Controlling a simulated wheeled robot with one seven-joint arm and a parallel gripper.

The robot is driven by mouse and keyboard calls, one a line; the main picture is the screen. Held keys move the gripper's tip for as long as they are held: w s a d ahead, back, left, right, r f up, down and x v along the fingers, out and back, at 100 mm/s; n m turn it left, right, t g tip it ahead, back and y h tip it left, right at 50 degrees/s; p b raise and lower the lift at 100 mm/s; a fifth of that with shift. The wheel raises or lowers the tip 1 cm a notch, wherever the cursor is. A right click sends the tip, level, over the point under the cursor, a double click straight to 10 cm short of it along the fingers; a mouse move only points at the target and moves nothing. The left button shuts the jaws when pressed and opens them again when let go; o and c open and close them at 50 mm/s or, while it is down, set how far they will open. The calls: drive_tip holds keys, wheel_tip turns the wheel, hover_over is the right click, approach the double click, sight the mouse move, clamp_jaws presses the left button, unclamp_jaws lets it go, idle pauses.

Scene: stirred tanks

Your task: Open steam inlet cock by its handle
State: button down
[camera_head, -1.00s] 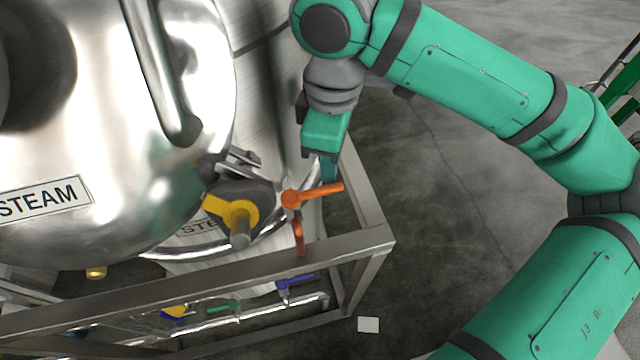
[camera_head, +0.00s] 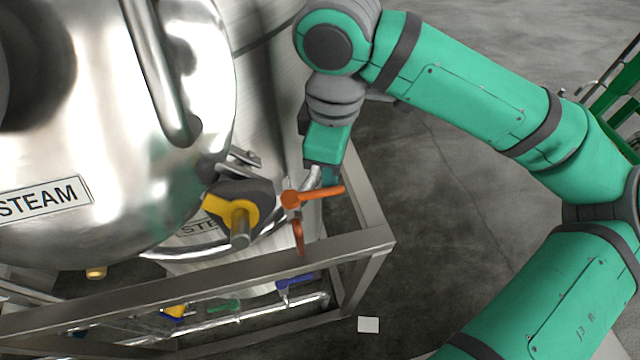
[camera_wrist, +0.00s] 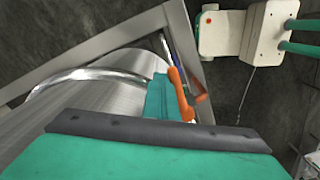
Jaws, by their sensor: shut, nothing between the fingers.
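An orange lever handle (camera_head: 318,195) sits on a small cock beside the steel vessel, pointing right and slightly up in the head view. It also shows in the wrist view (camera_wrist: 180,93). I take it for the steam inlet cock's handle, but no label marks it. My gripper (camera_head: 322,180) is just behind and above the lever, partly hidden by it. In the wrist view my teal fingers (camera_wrist: 160,97) are shut and empty, close along the left side of the handle. I cannot tell whether they touch it.
A steel frame rail (camera_head: 200,282) runs below the cock, with a corner post at right. A yellow-handled valve (camera_head: 232,212) is at left. A second orange part (camera_head: 298,237) hangs below the lever. Blue (camera_head: 295,284) and green handles sit lower. Open floor lies right.

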sight(337, 191)
drive_tip(key=shift+s+d, duration=0.3)
drive_tip(key=shift+s, duration=0.5)
drive_tip(key=shift+s+d, duration=0.25)
drive_tip(key=shift+s, duration=0.5)
drive_tip(key=shift+w+a, duration=0.15)
drive_tip(key=shift+w, duration=0.25)
drive_tip(key=shift+r, duration=3.5)
